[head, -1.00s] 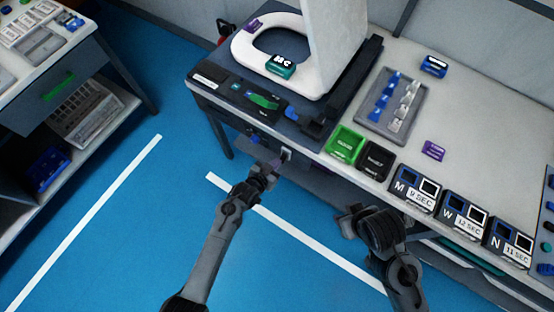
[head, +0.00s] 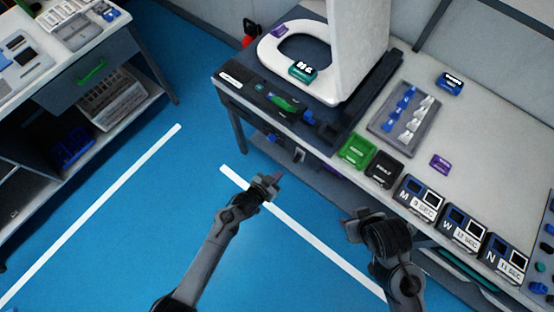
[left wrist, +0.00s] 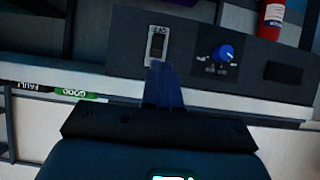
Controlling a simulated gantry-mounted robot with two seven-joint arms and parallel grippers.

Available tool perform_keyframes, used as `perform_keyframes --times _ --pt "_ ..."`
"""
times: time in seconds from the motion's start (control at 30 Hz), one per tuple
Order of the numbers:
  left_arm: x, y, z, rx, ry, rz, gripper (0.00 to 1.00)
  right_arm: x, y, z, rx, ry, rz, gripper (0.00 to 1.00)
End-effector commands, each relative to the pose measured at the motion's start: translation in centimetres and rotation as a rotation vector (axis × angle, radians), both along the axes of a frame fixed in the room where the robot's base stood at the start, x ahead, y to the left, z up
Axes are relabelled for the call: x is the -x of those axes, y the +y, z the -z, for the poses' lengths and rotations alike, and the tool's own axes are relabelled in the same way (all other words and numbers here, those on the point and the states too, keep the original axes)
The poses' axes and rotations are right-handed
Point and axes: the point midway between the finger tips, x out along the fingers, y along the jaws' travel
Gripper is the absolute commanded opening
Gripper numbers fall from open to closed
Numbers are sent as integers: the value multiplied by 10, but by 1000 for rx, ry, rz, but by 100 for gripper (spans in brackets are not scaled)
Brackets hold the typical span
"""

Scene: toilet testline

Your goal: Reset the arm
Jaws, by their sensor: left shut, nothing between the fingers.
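My left gripper (head: 268,184) is shut and empty in the head view, over the blue floor in front of the toilet test bench. In the left wrist view its closed fingers (left wrist: 163,86) point at the bench's dark front panel, which carries a switch (left wrist: 157,46) and a blue knob (left wrist: 223,53). The fingers look apart from the panel. My right gripper (head: 352,226) is at the lower middle right in the head view, near the bench's front edge. Its fingertips are too unclear to tell whether they are open.
A toilet seat (head: 268,50) with its lid up stands on the bench (head: 485,130). Green (head: 356,150) and black bins (head: 384,169) and several labelled boxes line its front edge. A grey tray (head: 388,138) holds small parts. Another workbench stands left. The floor between is clear.

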Motion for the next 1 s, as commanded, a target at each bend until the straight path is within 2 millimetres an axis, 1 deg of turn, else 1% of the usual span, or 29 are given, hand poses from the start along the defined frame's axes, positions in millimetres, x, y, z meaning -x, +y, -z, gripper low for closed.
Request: perform_keyframes --times 0.17,0.27,0.37,0.47,0.5,0.53,0.6,0.67,0.77,0.8,0.87,0.9,0.97,1.0 --pt "3 0 2 -1 5 -1 0 0 0 0 0 0 0 43" --pt "14 0 11 -1 24 0 0 0 0 0 0 0 0 43" --pt "35 3 27 -4 58 -1 0 0 0 0 -1 0 1 43" --pt "65 12 47 -6 107 -16 0 0 1 0 -3 -1 2 43" --pt "77 16 50 0 117 -26 0 0 1 0 -3 -1 3 43" --pt "84 20 49 7 118 -38 0 0 1 0 -4 0 3 43" --pt "97 32 41 12 119 -74 0 -1 1 -1 -6 -1 3 43" --pt "105 46 31 2 128 -108 0 -1 1 0 -6 -1 4 43" --pt "115 74 11 -39 156 -170 0 0 2 0 -8 0 6 43" --pt "118 88 1 -62 173 -200 0 0 2 0 -8 0 6 43" --pt "124 110 -16 -97 201 -245 0 0 2 0 -9 -1 7 43" --pt "128 125 -30 -122 221 -276 0 0 2 0 -9 -1 7 43" --pt "134 148 -53 -163 255 -325 0 0 2 0 -9 -1 7 43" --pt "139 163 -69 -187 277 -357 0 -1 2 0 -9 -1 7 43"
